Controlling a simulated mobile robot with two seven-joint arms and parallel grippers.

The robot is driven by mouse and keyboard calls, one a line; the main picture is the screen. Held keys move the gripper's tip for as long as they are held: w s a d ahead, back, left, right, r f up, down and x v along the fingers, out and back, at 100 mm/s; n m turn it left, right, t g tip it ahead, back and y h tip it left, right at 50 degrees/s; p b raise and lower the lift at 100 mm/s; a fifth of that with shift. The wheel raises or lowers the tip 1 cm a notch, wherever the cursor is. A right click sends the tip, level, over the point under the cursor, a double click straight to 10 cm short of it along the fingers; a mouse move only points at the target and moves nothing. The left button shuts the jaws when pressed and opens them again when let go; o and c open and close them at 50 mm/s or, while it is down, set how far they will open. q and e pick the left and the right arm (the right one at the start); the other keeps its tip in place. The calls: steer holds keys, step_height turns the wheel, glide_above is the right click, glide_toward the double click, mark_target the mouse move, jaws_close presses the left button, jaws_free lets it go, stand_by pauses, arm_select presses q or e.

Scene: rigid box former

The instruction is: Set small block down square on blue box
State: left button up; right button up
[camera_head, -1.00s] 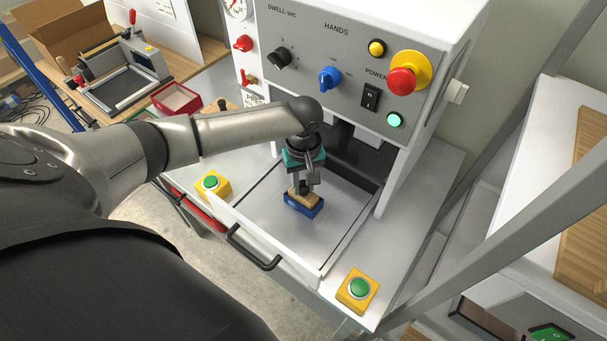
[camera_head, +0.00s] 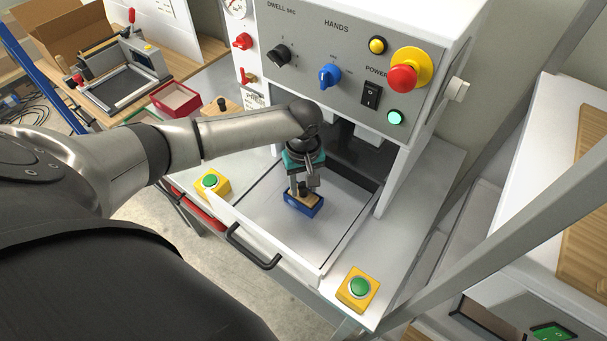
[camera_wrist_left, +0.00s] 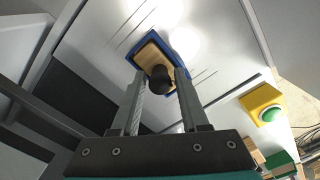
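The blue box (camera_head: 292,205) stands on the metal plate of the press. The small block (camera_head: 311,200) is pale wood with a black knob. It sits at the open top of the blue box, with blue rim showing around it. In the left wrist view the block (camera_wrist_left: 150,54) lies roughly parallel inside the blue rim (camera_wrist_left: 181,40); how deep it rests I cannot tell. My left gripper (camera_head: 302,188) is above the box, its fingers (camera_wrist_left: 161,82) closed on the block's knob. My right gripper is not in view.
The press with its control panel (camera_head: 335,60) rises just behind the plate. A drawer handle (camera_head: 252,250) and two yellow button boxes (camera_head: 358,287) line the front. A red tray (camera_head: 176,99) and a clamp fixture (camera_head: 120,75) stand at the left. The plate around the box is clear.

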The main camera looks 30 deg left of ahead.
mark_target(303, 186)
arm_select(q)
steer(key=shift+o, duration=1.3)
step_height(303, 186, up, 15)
steer(key=p, duration=0.1)
steer(key=shift+r+p, duration=0.15)
steer(key=shift+p, duration=0.2)
